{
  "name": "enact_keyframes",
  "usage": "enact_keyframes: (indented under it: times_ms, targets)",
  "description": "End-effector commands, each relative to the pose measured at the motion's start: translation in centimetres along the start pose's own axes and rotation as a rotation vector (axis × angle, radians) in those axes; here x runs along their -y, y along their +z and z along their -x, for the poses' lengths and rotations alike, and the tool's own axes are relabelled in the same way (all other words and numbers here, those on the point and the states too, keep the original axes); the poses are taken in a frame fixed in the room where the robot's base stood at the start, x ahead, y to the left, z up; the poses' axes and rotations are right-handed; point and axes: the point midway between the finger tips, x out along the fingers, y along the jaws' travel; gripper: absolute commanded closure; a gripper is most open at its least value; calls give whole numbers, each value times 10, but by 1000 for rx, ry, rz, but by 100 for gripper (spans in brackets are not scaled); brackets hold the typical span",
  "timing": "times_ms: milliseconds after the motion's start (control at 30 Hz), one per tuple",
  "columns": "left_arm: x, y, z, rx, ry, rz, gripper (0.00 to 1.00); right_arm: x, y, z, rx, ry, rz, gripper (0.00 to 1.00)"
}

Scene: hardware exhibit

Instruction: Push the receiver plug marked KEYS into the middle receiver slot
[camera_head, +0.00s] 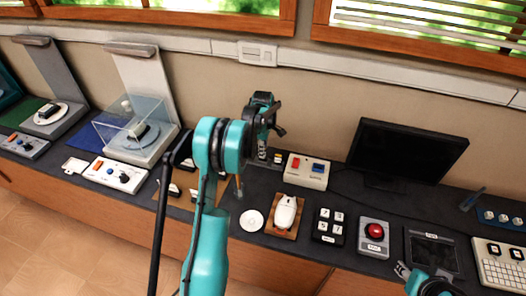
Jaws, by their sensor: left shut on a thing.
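A small dark block with a yellowish top (278,156) stands just right of the fingers. I cannot make out the KEYS label or the middle receiver slot. Part of my right arm shows at the bottom right edge, and the state of its gripper (403,270) is unclear.
A black monitor (408,150) stands behind.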

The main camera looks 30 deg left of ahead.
Motion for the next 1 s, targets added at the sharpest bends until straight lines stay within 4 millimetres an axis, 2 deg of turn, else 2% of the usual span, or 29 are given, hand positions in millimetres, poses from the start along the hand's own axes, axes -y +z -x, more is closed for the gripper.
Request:
enact_keyframes:
  times_ms: [1000]
  targets:
    - [0, 0, -9, 0, 0, 0, 100, 0, 4, -5, 0, 0, 0, 60]
